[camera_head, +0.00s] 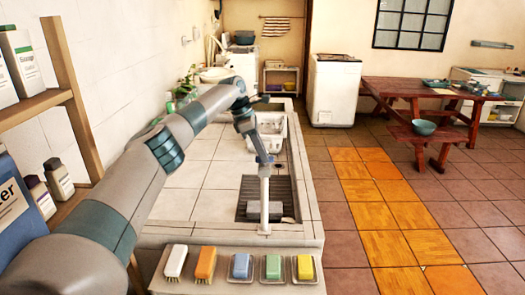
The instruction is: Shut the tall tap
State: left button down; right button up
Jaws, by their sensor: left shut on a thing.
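The tall tap (264,205) is a slim pale post standing upright at the front right of the tiled washbasin counter (195,205), beside a dark ribbed drain area (255,187). My left arm reaches in from the left and bends down over the counter. My left gripper (265,160) is at the top of the tap and is shut on it, seemingly at its handle. The fingers and the handle are too small to tell apart, so the handle's angle is unclear. My right gripper is not in view.
Brushes and sponges in white (175,262), orange (205,264), blue (241,267), green (273,268) and yellow (305,269) line the front ledge. A white basin (276,128) lies behind the tap. A wooden shelf (70,90) stands left. The floor at right is open.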

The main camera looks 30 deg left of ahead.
pick_arm(q)
jog(key=shift+m, duration=0.4)
jog(key=c, duration=1.7)
grip_release()
jog(key=shift+c, duration=0.2)
jog(key=shift+a+r, duration=0.1)
jog(key=shift+r, duration=0.05)
jog(key=shift+s+a+r+b, duration=0.1)
jog(key=shift+a+r+b, duration=0.15)
jog(key=shift+r, duration=0.3)
jog(key=v, duration=1.6)
jog(key=shift+w, duration=0.2)
